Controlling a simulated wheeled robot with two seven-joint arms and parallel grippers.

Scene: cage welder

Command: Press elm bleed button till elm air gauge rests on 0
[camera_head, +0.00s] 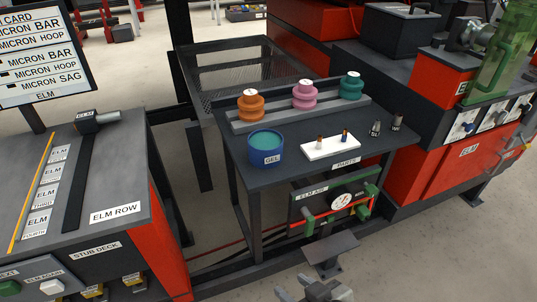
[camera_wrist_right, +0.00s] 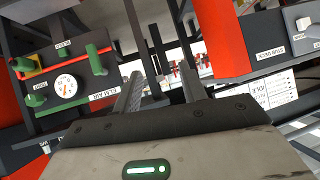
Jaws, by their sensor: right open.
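The elm air panel (camera_head: 300,205) hangs under the front of the parts table; it also shows turned over at the left of the right wrist view (camera_wrist_right: 84,43). Its round white gauge (camera_head: 341,201) shows there too (camera_wrist_right: 67,89); the needle is too small to read. Green fittings sit on both sides of the gauge, including a long green handle (camera_wrist_right: 96,60) and a green knob (camera_wrist_right: 38,100). My left gripper is out of view.
The parts table (camera_head: 290,175) holds a blue gel tub (camera_head: 265,147), coloured spools and a white parts tray (camera_head: 331,147). The elm row deck (camera_head: 120,185) stands at left, a red machine (camera_head: 470,150) at right.

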